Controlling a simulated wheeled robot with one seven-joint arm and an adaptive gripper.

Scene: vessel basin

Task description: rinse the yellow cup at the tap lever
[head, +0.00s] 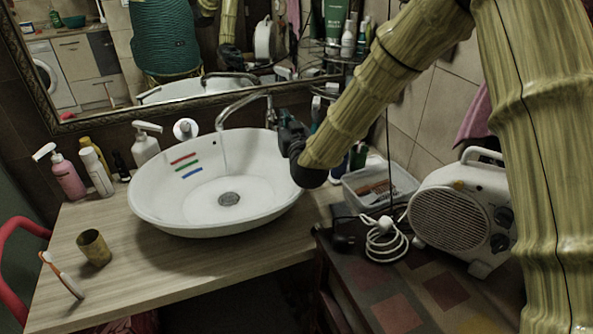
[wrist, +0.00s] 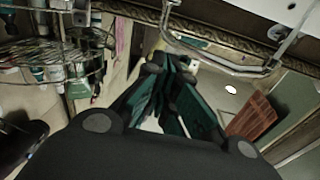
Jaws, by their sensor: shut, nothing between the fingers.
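The yellow cup (head: 95,248), a dull yellow-brown tumbler, stands on the wooden counter left of the white basin (head: 150,215). It is well away from my gripper. The metal tap (head: 245,100) arches over the back of the basin, and a thin pale stream appears to fall from its spout. My gripper (head: 288,130) is at the basin's back right rim, close beside the tap's base. Its dark fingers are shut and empty, as the wrist view (wrist: 168,85) also shows. The tap's tube (wrist: 215,62) crosses the top of the wrist view. The lever is hidden or too small to make out.
A toothbrush (head: 62,275) is near the cup. Bottles (head: 68,175) stand left of the basin. A clear box (head: 380,188), a white cable (head: 385,240) and a fan heater (head: 462,215) are at right. The mirror (head: 200,60) is behind. The counter's front left has free room.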

